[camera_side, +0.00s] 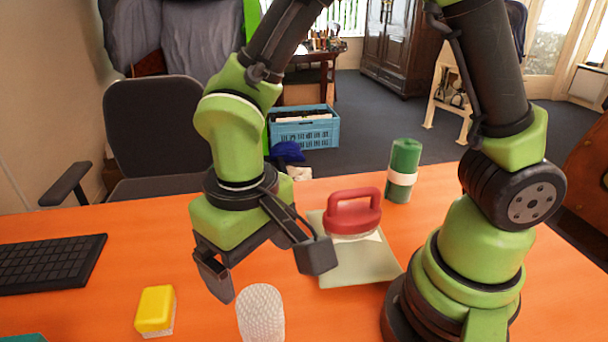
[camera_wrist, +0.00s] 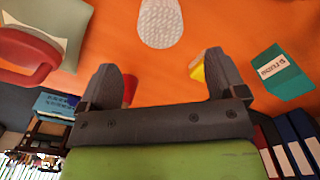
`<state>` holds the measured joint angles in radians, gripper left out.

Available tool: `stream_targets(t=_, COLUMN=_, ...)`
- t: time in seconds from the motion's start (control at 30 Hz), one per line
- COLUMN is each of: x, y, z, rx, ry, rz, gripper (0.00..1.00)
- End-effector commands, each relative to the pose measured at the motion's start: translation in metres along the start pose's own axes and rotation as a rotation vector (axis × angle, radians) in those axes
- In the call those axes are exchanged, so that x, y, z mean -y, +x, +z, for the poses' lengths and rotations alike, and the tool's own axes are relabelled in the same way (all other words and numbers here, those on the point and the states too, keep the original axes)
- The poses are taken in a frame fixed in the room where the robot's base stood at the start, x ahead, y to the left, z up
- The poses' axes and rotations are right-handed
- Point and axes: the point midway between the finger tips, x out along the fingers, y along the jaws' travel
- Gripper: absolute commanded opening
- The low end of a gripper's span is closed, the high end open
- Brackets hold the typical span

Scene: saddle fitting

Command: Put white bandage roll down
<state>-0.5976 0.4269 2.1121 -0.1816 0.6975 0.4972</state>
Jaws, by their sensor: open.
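The white bandage roll (camera_side: 261,312) has a textured surface and appears upright on the orange table, at the bottom edge of the side view, where its lower end is cut off. In the wrist view, the bandage roll (camera_wrist: 160,22) is at the top centre, ahead of the fingertips. My gripper (camera_side: 265,265) is open and empty, with its fingers spread above the roll in the side view. In the wrist view, my gripper (camera_wrist: 160,65) shows a clear gap between its fingers, with the roll apart from both.
A yellow and white block (camera_side: 155,310) lies left of the roll. A red-handled object (camera_side: 352,212) stands on a pale green sheet (camera_side: 350,270). A green cylinder with a white band (camera_side: 403,170) stands behind it. A keyboard (camera_side: 50,262) and a teal box (camera_wrist: 283,75) are also here.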

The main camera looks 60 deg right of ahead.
Motion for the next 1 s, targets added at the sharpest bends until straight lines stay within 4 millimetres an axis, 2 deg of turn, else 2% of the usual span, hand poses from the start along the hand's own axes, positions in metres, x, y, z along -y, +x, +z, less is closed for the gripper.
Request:
stream_targets(t=0.13, x=-0.012, y=-0.022, z=-0.004, rx=-0.040, ry=0.035, rz=-0.044, gripper=0.90)
stream_targets(t=0.27, x=-0.040, y=-0.065, z=-0.005, rx=-0.128, ry=0.099, rz=-0.124, gripper=0.90)
stream_targets(t=0.4, x=-0.076, y=-0.108, z=0.008, rx=-0.256, ry=0.168, rz=-0.209, gripper=0.90)
stream_targets(t=0.5, x=-0.097, y=-0.130, z=0.024, rx=-0.355, ry=0.210, rz=-0.254, gripper=0.90)
stream_targets(t=0.6, x=-0.112, y=-0.144, z=0.041, rx=-0.445, ry=0.239, rz=-0.283, gripper=0.90)
stream_targets(t=0.73, x=-0.122, y=-0.153, z=0.057, rx=-0.530, ry=0.261, rz=-0.301, gripper=0.90)
stream_targets(t=1.0, x=-0.127, y=-0.156, z=0.066, rx=-0.576, ry=0.267, rz=-0.306, gripper=0.90)
